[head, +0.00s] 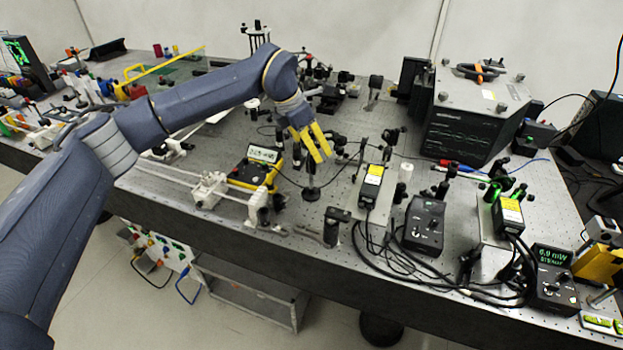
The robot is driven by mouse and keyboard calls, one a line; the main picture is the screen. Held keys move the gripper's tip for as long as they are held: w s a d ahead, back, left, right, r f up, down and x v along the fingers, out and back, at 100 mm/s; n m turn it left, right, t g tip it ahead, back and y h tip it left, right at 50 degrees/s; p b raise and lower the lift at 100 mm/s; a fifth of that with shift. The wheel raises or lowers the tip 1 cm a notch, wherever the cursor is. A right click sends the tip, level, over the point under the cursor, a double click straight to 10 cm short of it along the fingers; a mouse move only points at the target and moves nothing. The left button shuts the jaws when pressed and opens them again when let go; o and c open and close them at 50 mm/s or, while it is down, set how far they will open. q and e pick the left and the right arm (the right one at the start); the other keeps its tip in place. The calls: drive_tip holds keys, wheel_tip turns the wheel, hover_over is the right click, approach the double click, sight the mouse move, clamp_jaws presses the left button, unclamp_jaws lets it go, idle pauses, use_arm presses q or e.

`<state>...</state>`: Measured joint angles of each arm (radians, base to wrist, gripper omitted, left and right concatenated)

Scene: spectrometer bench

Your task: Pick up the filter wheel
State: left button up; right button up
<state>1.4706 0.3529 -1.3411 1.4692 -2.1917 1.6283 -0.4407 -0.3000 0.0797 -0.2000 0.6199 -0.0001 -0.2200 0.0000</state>
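My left gripper (318,158), with yellow fingers, hangs over the middle of the bench. Its fingers point down and are a little apart, with nothing seen between them. A small dark post-mounted part (310,192) stands on the bench just below the fingertips; the fingers seem apart from it. I cannot tell for certain which part is the filter wheel, as the small dark optics are hard to tell apart at this size. My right gripper is out of view.
A yellow-and-black meter (256,168) stands left of the gripper, close by. A black box with a yellow label (371,186) and a dark controller (424,224) stand to the right. A large grey instrument (470,115) is behind. Loose cables cross the front right.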

use_arm(q)
drive_tip(key=shift+c, duration=0.5)
clamp_jaws()
drive_tip(key=shift+r, duration=0.2)
drive_tip(key=shift+r, duration=0.1)
